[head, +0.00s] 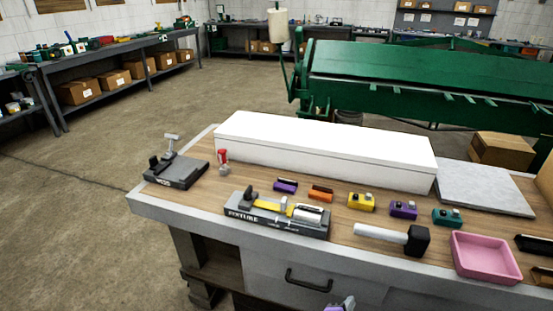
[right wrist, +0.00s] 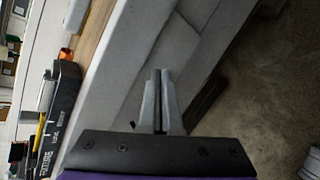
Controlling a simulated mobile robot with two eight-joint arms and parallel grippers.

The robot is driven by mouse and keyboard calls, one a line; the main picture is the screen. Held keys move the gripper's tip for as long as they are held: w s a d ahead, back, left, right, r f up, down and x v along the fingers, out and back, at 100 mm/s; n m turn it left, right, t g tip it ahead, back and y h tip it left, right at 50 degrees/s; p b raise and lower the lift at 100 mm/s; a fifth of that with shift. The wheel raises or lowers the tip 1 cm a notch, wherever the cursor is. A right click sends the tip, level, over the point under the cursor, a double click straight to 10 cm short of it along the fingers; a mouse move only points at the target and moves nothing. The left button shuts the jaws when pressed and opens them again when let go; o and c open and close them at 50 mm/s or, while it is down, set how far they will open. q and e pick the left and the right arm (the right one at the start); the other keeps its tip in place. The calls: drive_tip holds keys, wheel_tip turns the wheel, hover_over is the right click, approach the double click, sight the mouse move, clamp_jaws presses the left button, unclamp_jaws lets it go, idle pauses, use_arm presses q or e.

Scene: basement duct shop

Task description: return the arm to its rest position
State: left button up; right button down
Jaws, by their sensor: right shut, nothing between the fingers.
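My right gripper (head: 341,304) shows only as a small tip at the bottom edge of the head view, in front of the workbench (head: 200,232) and below its top. In the right wrist view my right gripper (right wrist: 160,75) has its two grey fingers together with nothing between them. It is beside the bench's drawer front, touching nothing that I can make out. My left gripper is in neither view.
On the bench are a fixture (head: 275,215), a clamp stand (head: 177,170), a white box (head: 325,155), a mallet (head: 415,240), a pink tray (head: 486,280) and several small coloured blocks. A drawer handle (head: 308,283) sticks out from the front. The floor at left is clear.

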use_arm(q)
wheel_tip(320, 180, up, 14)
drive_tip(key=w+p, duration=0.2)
drive_tip(key=p, duration=0.9)
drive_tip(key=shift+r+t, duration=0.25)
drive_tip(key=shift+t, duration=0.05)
use_arm(e)
drive_tip(key=s+r+m+g+y, duration=0.4)
drive_tip(key=s+r+m+y, duration=0.2)
drive_tip(key=s+r+m, duration=0.7)
drive_tip(key=s+m, duration=0.1)
drive_tip(key=m, duration=0.4)
drive_tip(key=shift+s+a+r, duration=0.15)
drive_tip(key=shift+s+r, duration=0.1)
drive_tip(key=shift+r, duration=0.05)
